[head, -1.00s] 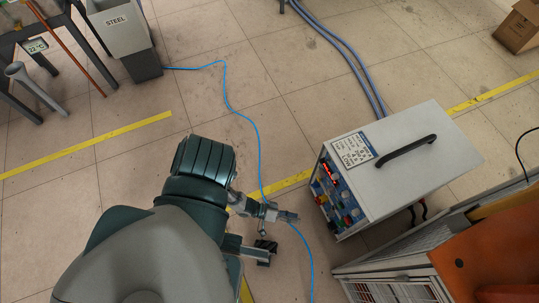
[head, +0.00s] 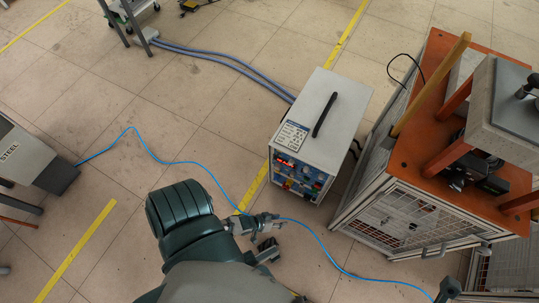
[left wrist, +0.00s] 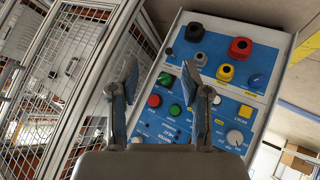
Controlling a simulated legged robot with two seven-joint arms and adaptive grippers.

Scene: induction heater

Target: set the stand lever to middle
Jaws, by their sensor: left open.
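My left gripper (head: 275,232) is open and empty in the head view, in front of the heater's panel and apart from it. In the left wrist view the two fingers (left wrist: 160,88) are spread, with the panel of knobs beyond them. No part is clearly identifiable as the stand lever. A grey bar with a rounded end (head: 484,247) sticks out by the lower right corner of the orange-topped stand (head: 410,160). Its setting cannot be told. A dark grey fitting (head: 448,287) lies below it, at the blue cable. My right gripper is not in view.
The white induction heater (head: 325,105) has a black top handle and a blue front panel (left wrist: 225,95). The stand has mesh sides (head: 400,220) and carries a grey machine (head: 515,110). A blue cable (head: 215,178) crosses the floor. A STEEL bin (head: 35,160) stands left.

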